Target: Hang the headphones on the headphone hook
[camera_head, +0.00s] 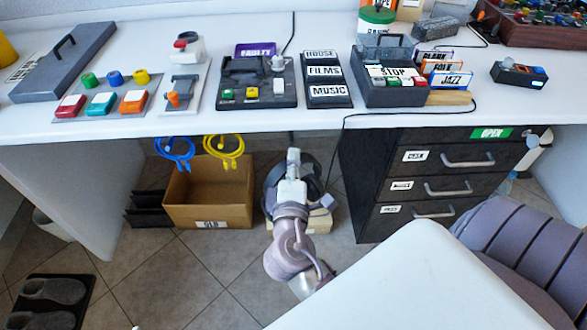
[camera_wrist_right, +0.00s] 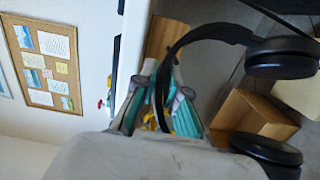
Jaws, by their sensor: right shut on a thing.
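My right gripper (camera_head: 293,157) is below the desk's front edge, near the middle of the head view. It is shut on the black headphones (camera_head: 314,174), which show as dark curves on both sides of it and are partly hidden. In the right wrist view the headphones' band (camera_wrist_right: 205,33) runs down between the fingers of my right gripper (camera_wrist_right: 163,98). One ear cup (camera_wrist_right: 282,60) is at the upper right, the other (camera_wrist_right: 266,150) at the lower right. I cannot clearly make out the headphone hook in either view. My left gripper is not in view.
The white desk (camera_head: 330,122) spans the view with panels and trays on top. Under it are a cardboard box (camera_head: 207,192) at left and a dark drawer cabinet (camera_head: 430,180) at right. A purple chair (camera_head: 530,245) and a white surface (camera_head: 440,285) fill the lower right.

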